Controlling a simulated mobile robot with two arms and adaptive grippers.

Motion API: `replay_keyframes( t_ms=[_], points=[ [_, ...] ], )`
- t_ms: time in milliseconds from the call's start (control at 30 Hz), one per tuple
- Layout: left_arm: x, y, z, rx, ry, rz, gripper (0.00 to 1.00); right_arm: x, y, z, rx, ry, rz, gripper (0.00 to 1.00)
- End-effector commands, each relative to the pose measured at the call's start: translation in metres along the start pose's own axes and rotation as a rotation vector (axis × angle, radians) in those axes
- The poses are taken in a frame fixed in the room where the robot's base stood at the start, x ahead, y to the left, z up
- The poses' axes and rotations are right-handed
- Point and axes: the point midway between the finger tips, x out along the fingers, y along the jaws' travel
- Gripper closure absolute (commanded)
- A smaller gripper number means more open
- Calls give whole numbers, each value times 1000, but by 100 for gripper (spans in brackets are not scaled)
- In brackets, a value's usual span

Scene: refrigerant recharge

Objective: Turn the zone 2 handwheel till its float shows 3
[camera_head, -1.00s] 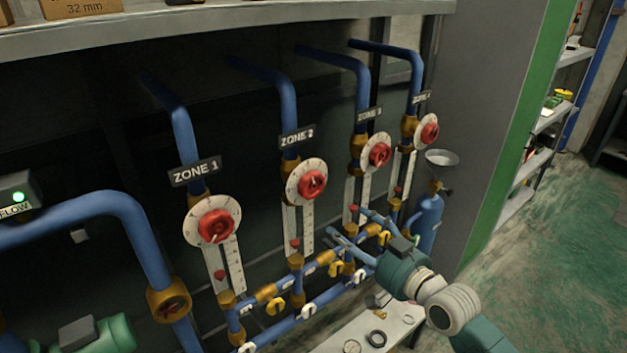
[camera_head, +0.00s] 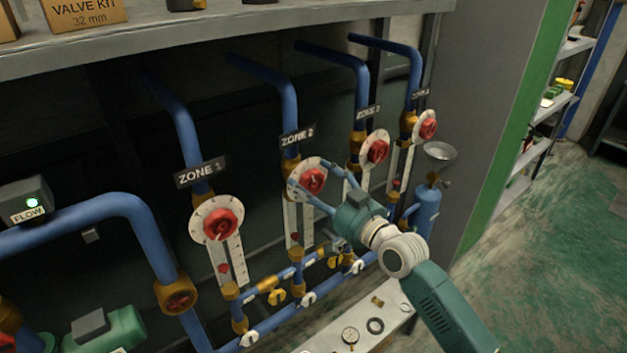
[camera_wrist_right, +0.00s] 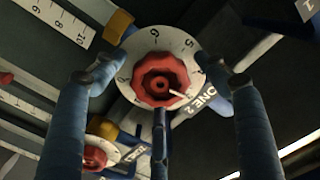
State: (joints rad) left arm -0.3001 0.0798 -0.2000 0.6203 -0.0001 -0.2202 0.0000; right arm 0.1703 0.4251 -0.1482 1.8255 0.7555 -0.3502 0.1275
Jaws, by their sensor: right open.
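The zone 2 handwheel (camera_head: 313,181) is a red knob on a white numbered dial (camera_head: 303,168), under the ZONE 2 sign (camera_head: 297,136). My right gripper (camera_head: 309,174) is open in front of it. In the right wrist view the red handwheel (camera_wrist_right: 160,79) lies between the spread fingers of my right gripper (camera_wrist_right: 158,78), with a finger on each side and a third below. I cannot tell whether any finger touches it. The zone 2 float (camera_head: 295,237) is a small red piece low on its white scale (camera_head: 308,225); its reading is too small to make out. My left gripper is not in view.
The zone 1 handwheel (camera_head: 220,224) is to the left, and the zone 3 (camera_head: 378,151) and zone 4 (camera_head: 428,128) handwheels are to the right, close to my right arm. Blue pipes with yellow valves run below. A blue cylinder (camera_head: 427,207) stands at right.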

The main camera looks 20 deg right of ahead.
Motion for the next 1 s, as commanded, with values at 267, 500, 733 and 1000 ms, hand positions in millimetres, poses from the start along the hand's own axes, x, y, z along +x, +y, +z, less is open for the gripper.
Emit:
replay_keyframes(
  t_ms=[267, 500, 733, 1000],
  points=[
    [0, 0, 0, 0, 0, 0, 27, 3, 0, 0, 0, 0, 0, 27],
    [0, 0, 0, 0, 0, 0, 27, 2, 0, 0, 0, 0, 0, 69],
    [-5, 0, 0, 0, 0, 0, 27, 3, 0, -1, 72, 0, -1, 73],
    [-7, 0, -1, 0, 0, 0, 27, 3, 0, 0, 165, 1, -1, 73]
  ],
)
